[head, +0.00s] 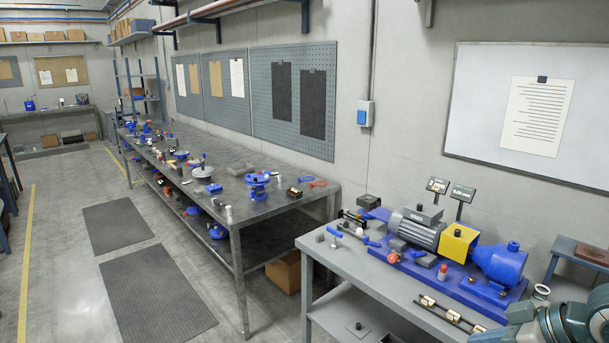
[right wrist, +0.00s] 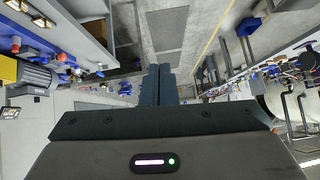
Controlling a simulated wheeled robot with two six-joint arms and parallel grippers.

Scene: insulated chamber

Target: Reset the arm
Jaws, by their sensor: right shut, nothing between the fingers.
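My right gripper (right wrist: 159,72) shows in the right wrist view with its two dark fingers together and nothing between them. It is held up in open space, apart from the bench and its parts. A teal and grey piece of my arm (head: 565,322) shows at the lower right corner of the head view. The gripper itself is not in the head view. My left gripper is in neither view.
A grey workbench (head: 330,258) at the right carries a blue pump and motor set (head: 432,238). A long dark bench (head: 225,212) with several blue parts runs along the wall. Dark floor mats (head: 155,295) lie on the open aisle at left. A whiteboard (head: 485,80) hangs behind.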

